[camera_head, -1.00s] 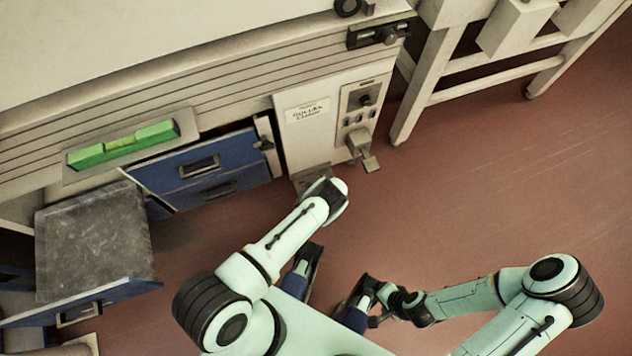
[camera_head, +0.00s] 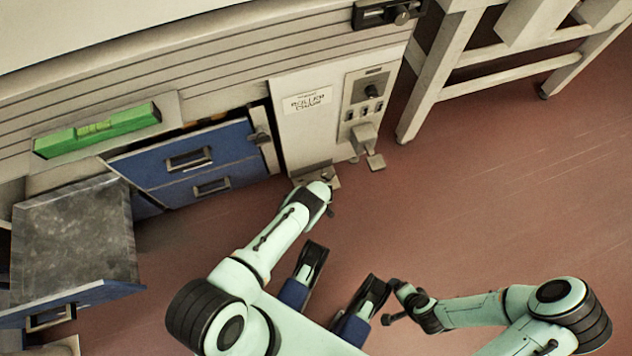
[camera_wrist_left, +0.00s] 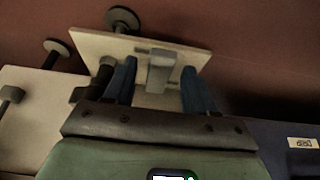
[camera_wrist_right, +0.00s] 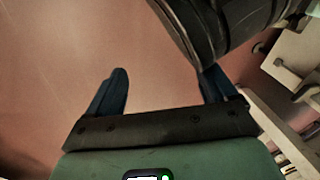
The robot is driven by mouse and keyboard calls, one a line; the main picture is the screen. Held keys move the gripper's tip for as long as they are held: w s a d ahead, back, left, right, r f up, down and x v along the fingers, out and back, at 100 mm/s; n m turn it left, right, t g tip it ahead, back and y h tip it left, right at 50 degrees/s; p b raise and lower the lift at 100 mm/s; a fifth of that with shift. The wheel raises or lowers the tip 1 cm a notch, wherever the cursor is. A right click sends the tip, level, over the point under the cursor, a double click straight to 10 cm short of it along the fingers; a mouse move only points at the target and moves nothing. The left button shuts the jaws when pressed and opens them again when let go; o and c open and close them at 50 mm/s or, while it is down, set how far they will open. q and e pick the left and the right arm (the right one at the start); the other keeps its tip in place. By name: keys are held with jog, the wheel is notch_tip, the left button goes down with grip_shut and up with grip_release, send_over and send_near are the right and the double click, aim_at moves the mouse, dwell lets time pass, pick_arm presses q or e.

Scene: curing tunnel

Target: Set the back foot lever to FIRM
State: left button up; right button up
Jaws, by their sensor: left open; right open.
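In the left wrist view a grey lever (camera_wrist_left: 157,76) stands on a cream plate (camera_wrist_left: 195,53) between the spread fingers of my left gripper (camera_wrist_left: 159,68). The fingers are on both sides of it; I cannot tell whether they touch it. No FIRM mark is readable. In the head view my left wrist is over a low grey fixture (camera_head: 318,172) at the machine's foot and hides part of it. A grey pedal-like part (camera_head: 375,162) sticks out to its right. I cannot tell which is the back lever. My right gripper (camera_wrist_right: 166,72) is open and empty above the floor.
Blue drawers (camera_head: 190,160) are left of the white panel (camera_head: 310,130), which carries a control strip (camera_head: 370,90).

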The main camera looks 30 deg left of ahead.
pick_arm(q)
grip_shut()
